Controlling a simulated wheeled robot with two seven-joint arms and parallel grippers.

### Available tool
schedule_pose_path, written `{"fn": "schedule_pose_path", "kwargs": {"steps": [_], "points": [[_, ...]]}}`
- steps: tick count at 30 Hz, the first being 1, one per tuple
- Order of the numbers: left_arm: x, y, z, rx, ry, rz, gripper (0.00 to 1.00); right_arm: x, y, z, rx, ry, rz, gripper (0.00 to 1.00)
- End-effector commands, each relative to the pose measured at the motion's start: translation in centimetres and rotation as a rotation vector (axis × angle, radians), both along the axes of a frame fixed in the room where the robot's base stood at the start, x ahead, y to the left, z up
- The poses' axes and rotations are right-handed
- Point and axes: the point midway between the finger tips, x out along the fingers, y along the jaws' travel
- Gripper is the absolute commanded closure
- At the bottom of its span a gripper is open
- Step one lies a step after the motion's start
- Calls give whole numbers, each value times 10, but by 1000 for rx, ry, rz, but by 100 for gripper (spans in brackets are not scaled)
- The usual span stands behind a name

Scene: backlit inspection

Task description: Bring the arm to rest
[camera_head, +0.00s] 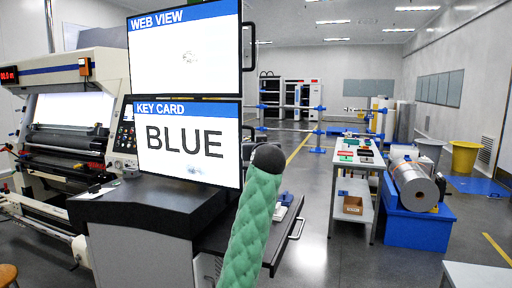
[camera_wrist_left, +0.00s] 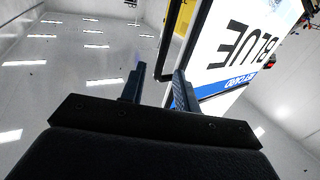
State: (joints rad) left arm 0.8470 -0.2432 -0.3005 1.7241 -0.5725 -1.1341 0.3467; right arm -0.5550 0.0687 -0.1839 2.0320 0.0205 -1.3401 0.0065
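My left gripper (camera_wrist_left: 160,75) shows in the left wrist view. Its two dark fingers stand apart with nothing between them. The key card screen (camera_wrist_left: 240,50) appears upside down close beyond and to the right of the fingers, with no clear contact. In the head view a green quilted arm section of mine (camera_head: 252,222) with a dark rounded end rises from the bottom middle, in front of the console's right side. No gripper fingers show in the head view. My right gripper is in neither view.
The key card screen (camera_head: 188,146) reads BLUE, below the web view screen (camera_head: 186,55). A dark console (camera_head: 140,210) stands under them, with a drawer-like shelf (camera_head: 285,235) at its right. A white table (camera_head: 343,186) and a blue roll stand (camera_head: 415,228) are farther right. Grey floor between is open.

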Motion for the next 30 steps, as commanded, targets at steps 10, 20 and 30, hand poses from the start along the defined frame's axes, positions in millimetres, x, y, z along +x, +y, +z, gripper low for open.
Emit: {"fn": "schedule_pose_path", "kwargs": {"steps": [10, 20, 30], "points": [[-1, 0, 0, 2, 0, 0, 69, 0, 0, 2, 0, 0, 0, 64], [-11, -11, -5, 91, 82, -86, 69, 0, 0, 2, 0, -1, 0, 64], [-33, 10, -56, 98, 187, -229, 69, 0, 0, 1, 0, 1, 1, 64]]}}
